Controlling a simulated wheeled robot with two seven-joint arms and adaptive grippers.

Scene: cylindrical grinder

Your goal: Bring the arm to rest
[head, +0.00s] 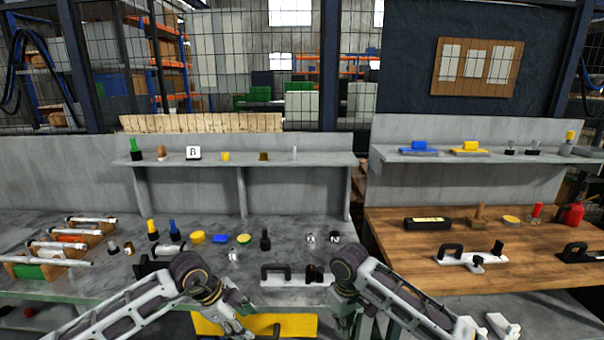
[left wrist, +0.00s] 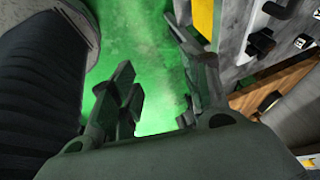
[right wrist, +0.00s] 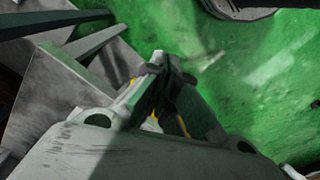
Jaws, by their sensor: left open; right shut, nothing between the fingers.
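My left arm comes in from the left in the head view and bends down to my left gripper (head: 240,327) at the bench's front edge. In the left wrist view the left gripper (left wrist: 158,95) has its fingers apart, with only green floor between them. My right arm bends down in the head view to my right gripper (head: 343,325), low in front of the grey bench and partly cut off. In the right wrist view the right gripper (right wrist: 160,68) has its fingers together, with nothing seen held, above the green floor.
A grey bench (head: 110,283) carries rollers, knobs and a black-handled fixture (head: 285,272). A wooden bench (head: 390,230) with tools stands at right. A yellow panel (head: 298,326) lies below, close to the left gripper. Green floor (left wrist: 150,60) is open under the left gripper.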

